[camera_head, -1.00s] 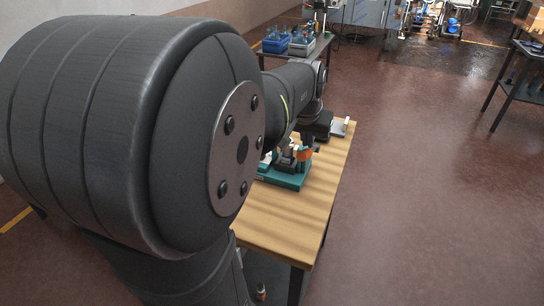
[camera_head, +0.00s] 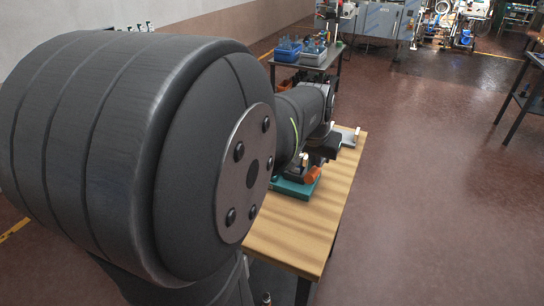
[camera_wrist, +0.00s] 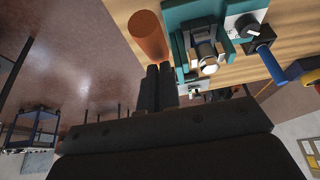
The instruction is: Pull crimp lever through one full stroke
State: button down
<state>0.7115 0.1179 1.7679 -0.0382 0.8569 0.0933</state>
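The crimp device has a teal base (camera_head: 296,189) on the wooden table, partly hidden by my arm in the head view. Its lever ends in an orange-brown cylindrical grip (camera_head: 312,175). In the wrist view the grip (camera_wrist: 148,36) is tilted at top centre, left of the teal body (camera_wrist: 181,16) with its metal cylinder (camera_wrist: 208,66). My gripper (camera_wrist: 159,70) has its two dark fingers side by side, with nothing visible between them. The fingertips are by the grip's lower end; whether they touch it is unclear. In the head view my arm hides the fingers.
The wooden table (camera_head: 290,240) is bare on its near part. A shelf with blue bins (camera_head: 288,50) stands behind.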

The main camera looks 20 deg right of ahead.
jog(key=shift+s+a+f, duration=0.2)
jog(key=shift+f, duration=0.3)
jog(key=shift+s+a+f, duration=0.15)
jog(key=shift+a+f, duration=0.05)
jog(key=shift+f, duration=0.35)
jog(key=shift+s+a+f, duration=0.1)
jog(key=shift+f, duration=0.1)
dwell(0.3)
